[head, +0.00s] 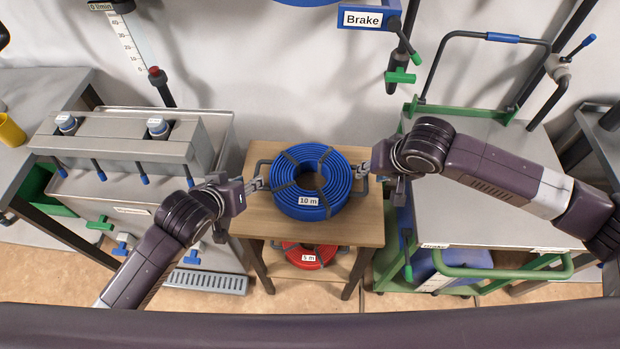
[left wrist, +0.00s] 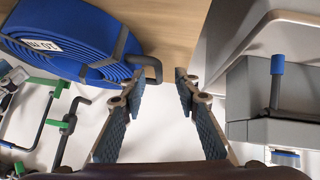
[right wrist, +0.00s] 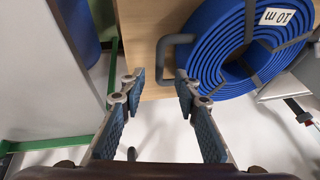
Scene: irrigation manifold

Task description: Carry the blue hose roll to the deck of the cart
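The blue hose roll (head: 283,178), labelled "10 m", lies flat on the wooden stand (head: 365,215), with dark straps and a dark handle on each side. My left gripper (head: 255,185) is at its left handle; in the left wrist view the fingers (left wrist: 158,78) are apart, with the handle end (left wrist: 150,64) just beyond the tips. My right gripper (head: 363,172) is at the right handle; in the right wrist view its fingers (right wrist: 160,77) are apart, with the handle (right wrist: 166,52) just beyond the tips. The cart's grey deck (head: 475,195) is bare, right of the stand, partly under my right arm.
A red hose roll (head: 310,257), labelled "5 m", lies on the stand's lower shelf. The grey manifold (head: 115,145) with blue-tipped levers stands left. The cart has a green front rail (head: 490,272) and a tall dark frame (head: 440,65) at its back. A blue "Brake" box (head: 368,18) hangs above.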

